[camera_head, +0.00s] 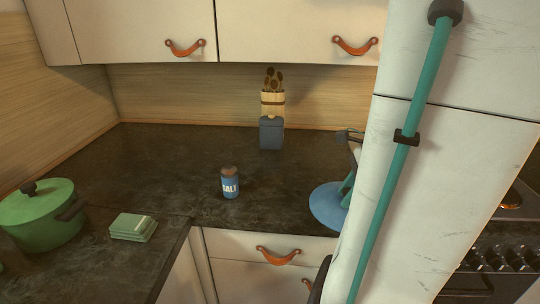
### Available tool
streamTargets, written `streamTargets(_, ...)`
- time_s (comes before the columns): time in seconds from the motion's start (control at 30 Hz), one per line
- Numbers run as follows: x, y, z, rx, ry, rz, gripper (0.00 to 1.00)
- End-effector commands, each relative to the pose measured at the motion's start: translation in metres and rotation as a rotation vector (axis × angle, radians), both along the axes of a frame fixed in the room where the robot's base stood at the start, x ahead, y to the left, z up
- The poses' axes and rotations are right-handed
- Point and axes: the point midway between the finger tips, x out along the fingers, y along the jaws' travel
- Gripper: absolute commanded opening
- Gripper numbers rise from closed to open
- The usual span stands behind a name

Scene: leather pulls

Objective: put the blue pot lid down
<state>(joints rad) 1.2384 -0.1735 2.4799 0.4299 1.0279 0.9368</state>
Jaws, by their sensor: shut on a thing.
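The blue pot lid (326,208) is a flat blue disc near the front edge of the dark counter, right of the salt can. Its right side and handle are hidden behind my arm. My gripper (347,187) shows only as a teal part above the lid, at the edge of my arm. It is shut on the lid. I cannot tell whether the lid touches the counter or hangs just above it.
A blue salt can (230,184) stands left of the lid. A utensil holder (272,134) stands at the back. A green pot (42,220) with its lid on and folded green cloths (133,228) are at left. The dark counter (175,165) has free room between them.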

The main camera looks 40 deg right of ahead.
Motion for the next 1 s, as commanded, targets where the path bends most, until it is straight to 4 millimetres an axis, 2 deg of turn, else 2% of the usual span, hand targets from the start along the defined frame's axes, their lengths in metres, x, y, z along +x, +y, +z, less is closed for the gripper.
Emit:
streamTargets(0.17, 0.016, -0.006, -0.002, 0.002, 0.001, 0.005, 0.02)
streamTargets(0.5, 0.099, -0.041, -0.011, 0.002, 0.000, 0.002, 0.02)
streamTargets(0.7, 0.137, -0.056, -0.014, 0.001, 0.001, 0.000, 0.02)
streamTargets(0.87, 0.149, -0.059, -0.016, 0.000, 0.000, 0.001, 0.02)
streamTargets(1.0, 0.149, -0.059, -0.027, 0.003, 0.001, -0.001, 0.02)
